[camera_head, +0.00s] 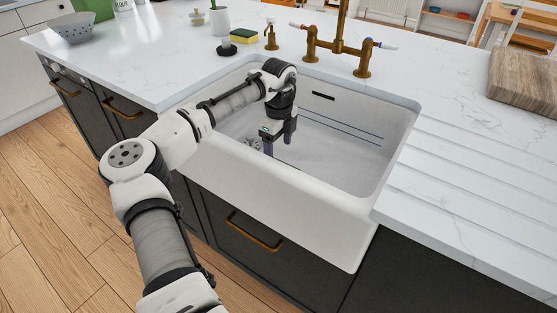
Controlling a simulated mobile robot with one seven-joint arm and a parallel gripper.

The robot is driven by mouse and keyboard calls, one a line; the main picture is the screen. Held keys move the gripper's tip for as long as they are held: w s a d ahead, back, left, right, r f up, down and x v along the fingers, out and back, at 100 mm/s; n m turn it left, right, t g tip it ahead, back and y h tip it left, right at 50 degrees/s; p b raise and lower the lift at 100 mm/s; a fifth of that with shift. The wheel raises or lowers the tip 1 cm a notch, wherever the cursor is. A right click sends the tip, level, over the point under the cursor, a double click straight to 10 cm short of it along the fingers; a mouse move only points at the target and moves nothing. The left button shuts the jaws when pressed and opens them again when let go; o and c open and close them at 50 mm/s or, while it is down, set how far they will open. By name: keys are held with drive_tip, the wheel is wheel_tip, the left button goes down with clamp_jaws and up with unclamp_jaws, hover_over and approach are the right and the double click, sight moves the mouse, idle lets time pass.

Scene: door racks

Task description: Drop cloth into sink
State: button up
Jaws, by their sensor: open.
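The white farmhouse sink (345,209) is set into the marble worktop. My gripper (279,141) is down inside the sink, toward its left side, pointing downward with its two dark fingers apart. Nothing shows between the fingers. A small grey, patterned thing (252,144) lies low in the sink just left of the gripper. It is partly hidden, and I cannot tell whether it is the cloth or part of the drain. No other cloth can be made out.
A brass bridge tap (338,48) stands behind the sink. A yellow-green sponge (244,36), a white cup (219,20) and a grey colander (73,27) are at the back left. A wooden board (523,82) lies at the right. The right worktop is otherwise clear.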

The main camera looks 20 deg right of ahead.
wheel_tip(320, 180, up, 6)
drive_tip(key=shift+f, duration=0.25)
